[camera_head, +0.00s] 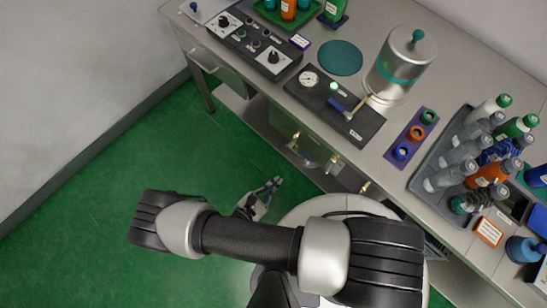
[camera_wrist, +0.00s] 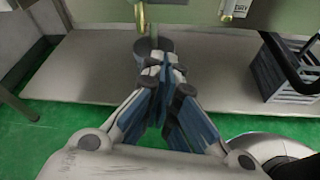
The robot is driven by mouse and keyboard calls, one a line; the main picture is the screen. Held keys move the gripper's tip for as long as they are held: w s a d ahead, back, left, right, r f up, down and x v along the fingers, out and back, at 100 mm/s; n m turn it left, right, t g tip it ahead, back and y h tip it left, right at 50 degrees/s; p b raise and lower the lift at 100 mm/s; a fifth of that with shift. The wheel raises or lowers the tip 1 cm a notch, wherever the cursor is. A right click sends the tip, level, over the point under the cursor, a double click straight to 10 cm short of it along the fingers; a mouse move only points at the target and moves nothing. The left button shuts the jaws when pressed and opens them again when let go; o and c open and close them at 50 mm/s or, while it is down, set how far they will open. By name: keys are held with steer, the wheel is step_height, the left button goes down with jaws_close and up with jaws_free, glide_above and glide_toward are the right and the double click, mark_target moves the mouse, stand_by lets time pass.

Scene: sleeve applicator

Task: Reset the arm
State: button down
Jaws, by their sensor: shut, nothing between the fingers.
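My arm reaches across the lower part of the head view, over the green floor. My gripper (camera_head: 273,184) hangs low in front of the workbench, below the level of its top. In the wrist view my gripper (camera_wrist: 165,78) has its fingertips together with nothing between them. It points toward the lower shelf (camera_wrist: 90,75) of the bench. The gripper looks apart from the bench in the head view.
The workbench top (camera_head: 372,160) carries a control panel (camera_head: 250,42), a clear cylinder vessel (camera_head: 400,65), a gauge-and-lever plate (camera_head: 335,108) and a tray of bottles (camera_head: 425,165). A grey crate (camera_wrist: 285,75) stands on the lower shelf. Open green floor (camera_head: 80,210) lies at left.

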stand_by(0.4)
steer(key=w+d+r+m+g, duration=0.1)
steer(key=w+r+m+g, duration=0.3)
steer(key=r, duration=0.5)
steer(key=w+d+r+m+g, duration=0.1)
steer(key=w+r+m+g, duration=0.3)
steer(key=r, duration=0.6)
steer(key=r+m+g, duration=0.2)
steer(key=r+m, duration=0.4)
steer(key=r, duration=0.3)
steer(key=s+d+r+m+t+y, duration=0.1)
steer(key=s+d+r+m+y, duration=0.1)
steer(key=r, duration=0.5)
steer(key=s+d+r+m+t+y, duration=0.1)
steer(key=s+d+r+m+y, duration=0.2)
steer(key=d+r+m, duration=0.3)
steer(key=s+d+r+m+t+y, duration=0.1)
steer(key=s+d+r+m+y, duration=0.2)
steer(key=r, duration=0.6)
steer(key=s+d+m, duration=0.1)
steer(key=s+d, duration=0.1)
steer(key=d, duration=0.1)
steer(key=shift+d+r+m, duration=0.2)
steer(key=shift+r+m, duration=0.1)
steer(key=shift+r, duration=0.05)
